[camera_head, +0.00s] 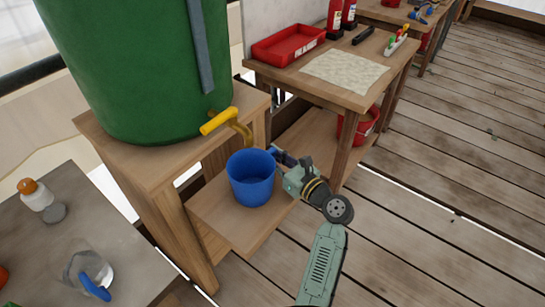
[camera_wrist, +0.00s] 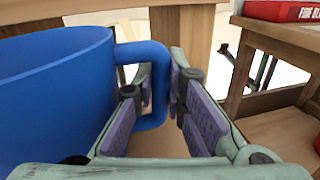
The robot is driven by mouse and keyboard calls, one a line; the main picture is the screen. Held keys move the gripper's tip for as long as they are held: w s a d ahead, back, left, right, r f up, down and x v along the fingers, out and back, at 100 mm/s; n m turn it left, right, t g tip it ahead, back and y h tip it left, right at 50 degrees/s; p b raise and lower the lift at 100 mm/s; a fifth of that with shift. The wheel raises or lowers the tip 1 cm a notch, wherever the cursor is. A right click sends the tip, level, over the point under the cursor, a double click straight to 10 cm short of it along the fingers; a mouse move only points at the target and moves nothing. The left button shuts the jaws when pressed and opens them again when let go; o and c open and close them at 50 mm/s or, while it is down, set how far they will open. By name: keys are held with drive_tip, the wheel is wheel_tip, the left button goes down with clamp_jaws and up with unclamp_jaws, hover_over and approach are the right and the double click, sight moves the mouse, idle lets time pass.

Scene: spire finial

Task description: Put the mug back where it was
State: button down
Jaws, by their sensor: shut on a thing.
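A blue mug (camera_head: 251,180) is upright at the lower wooden shelf (camera_head: 229,222), below the yellow tap (camera_head: 222,121) of the green barrel. I cannot tell whether its base touches the shelf. My gripper (camera_head: 285,160) is at the mug's right side. In the wrist view, the mug (camera_wrist: 50,90) fills the left, and my gripper (camera_wrist: 160,100) is shut on its handle, with a purple pad on each side. The inside of the mug is empty as far as I can see.
The green barrel (camera_head: 130,60) stands on a wooden stand (camera_head: 165,165) behind the mug. A wooden table (camera_head: 350,95) with a red tray (camera_head: 288,45) and a pale cloth is at the upper right. A grey table (camera_head: 65,250) with bottles is at the left. The plank floor at right is clear.

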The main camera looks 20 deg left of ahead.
drive_tip(key=c, duration=1.6)
unclamp_jaws()
drive_tip(key=shift+f, duration=0.1)
drive_tip(key=shift+c, duration=0.2)
drive_tip(key=shift+d, duration=0.15)
drive_tip(key=b+v, duration=0.2)
drive_tip(key=v, duration=0.9)
drive_tip(key=shift+s+d, duration=0.2)
drive_tip(key=shift+d, duration=0.1)
